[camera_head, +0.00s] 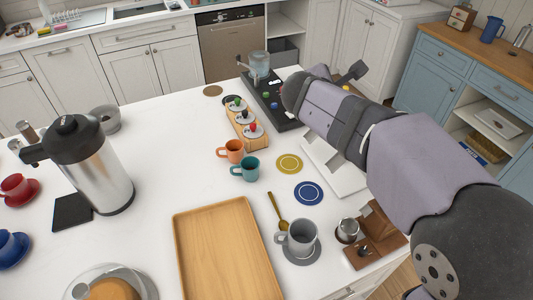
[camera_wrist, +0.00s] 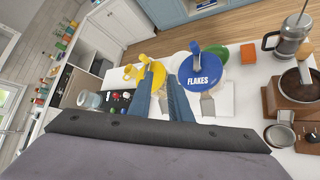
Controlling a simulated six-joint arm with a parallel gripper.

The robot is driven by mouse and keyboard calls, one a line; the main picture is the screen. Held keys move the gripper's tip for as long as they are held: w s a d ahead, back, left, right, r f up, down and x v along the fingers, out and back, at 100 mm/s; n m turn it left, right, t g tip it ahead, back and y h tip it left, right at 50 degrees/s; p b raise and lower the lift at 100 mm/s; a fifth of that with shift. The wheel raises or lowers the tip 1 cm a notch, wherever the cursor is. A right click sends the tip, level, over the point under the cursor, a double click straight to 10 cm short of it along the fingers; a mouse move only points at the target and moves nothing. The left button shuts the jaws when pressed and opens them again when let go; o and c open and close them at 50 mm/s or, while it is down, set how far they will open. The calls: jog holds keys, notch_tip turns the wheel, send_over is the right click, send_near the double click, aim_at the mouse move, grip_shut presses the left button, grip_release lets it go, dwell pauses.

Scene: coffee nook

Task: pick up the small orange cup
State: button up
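The small orange cup (camera_head: 231,151) stands upright on the white counter in the head view, left of centre. A teal cup (camera_head: 247,169) stands close to it, in front and to the right. I cannot make out the orange cup in the wrist view. My gripper (camera_wrist: 162,88) shows there as two blue fingers with a gap between them, open and with nothing seen held. In the head view my arm reaches in from the right, and the fingers cannot be made out. The arm's far end is up and to the right of the orange cup.
A wooden rack (camera_head: 238,125) with lidded jars stands behind the cups. A steel jug (camera_head: 95,165) is left, a wooden tray (camera_head: 228,250) in front, a grey mug (camera_head: 299,237) front right. A yellow disc (camera_head: 289,164) and blue disc (camera_head: 308,193) lie right. Counter left of the cups is clear.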

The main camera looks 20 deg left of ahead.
jog(key=s+a+r+n+t+y+b, duration=0.1)
jog(key=s+a+r+n+y+b, duration=0.3)
jog(key=a, duration=0.9)
jog(key=s+a+n+t+y+p, duration=0.1)
jog(key=s+a+n+y, duration=0.2)
jog(key=s+a+n, duration=0.7)
jog(key=w+a+f+m+b, duration=0.2)
jog(key=w+a+f+b, duration=0.15)
jog(key=a+f, duration=0.3)
jog(key=n+b, duration=0.3)
jog(key=b, duration=0.3)
send_near(217, 154)
jog(key=w, duration=0.1)
jog(key=w+a, duration=0.1)
jog(key=w, duration=0.1)
jog(key=shift+w+a+h, duration=0.1)
jog(key=shift+h, duration=0.3)
jog(key=shift+f, duration=0.4)
jog(key=shift+p+x, duration=0.4)
jog(key=shift+x, duration=0.9)
jog(key=shift+f+p+x, duration=0.25)
jog(key=shift+p+x, duration=0.65)
jog(key=shift+x, duration=1.4)
jog(key=shift+a, duration=0.1)
